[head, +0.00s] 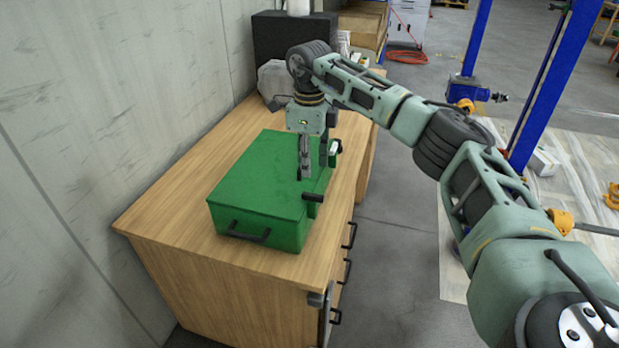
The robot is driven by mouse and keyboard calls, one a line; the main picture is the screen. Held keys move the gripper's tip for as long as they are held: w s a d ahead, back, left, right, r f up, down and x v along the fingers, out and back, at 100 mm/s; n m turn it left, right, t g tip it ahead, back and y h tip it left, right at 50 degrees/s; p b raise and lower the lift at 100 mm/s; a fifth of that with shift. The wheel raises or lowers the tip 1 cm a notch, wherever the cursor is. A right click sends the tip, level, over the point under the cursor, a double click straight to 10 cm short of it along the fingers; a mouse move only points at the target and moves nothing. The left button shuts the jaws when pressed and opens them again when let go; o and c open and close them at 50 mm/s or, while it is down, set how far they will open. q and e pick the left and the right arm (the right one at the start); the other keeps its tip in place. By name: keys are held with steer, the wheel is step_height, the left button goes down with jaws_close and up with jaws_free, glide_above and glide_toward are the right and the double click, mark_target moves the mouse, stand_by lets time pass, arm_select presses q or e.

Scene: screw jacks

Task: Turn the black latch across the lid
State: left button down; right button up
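A green box (262,185) with a closed lid lies on the wooden cabinet top. A short black latch (313,197) sticks out at the right edge of its lid, near the front corner. My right gripper (313,172) points down over the right part of the lid, just behind this latch. Its two grey fingers stand apart with green lid showing between them, and I see nothing held. Whether the fingertips touch the box cannot be told. A second dark latch-like part with a light piece (334,147) shows beyond the gripper, partly hidden. My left gripper is not in view.
The wooden cabinet (180,215) has bare room left of and in front of the box. A black handle (247,232) is on the box's front. A black block (283,35) and a grey object (274,78) stand behind. A wall (90,110) runs along the left.

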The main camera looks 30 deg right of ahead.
steer(key=shift+r, duration=1.3)
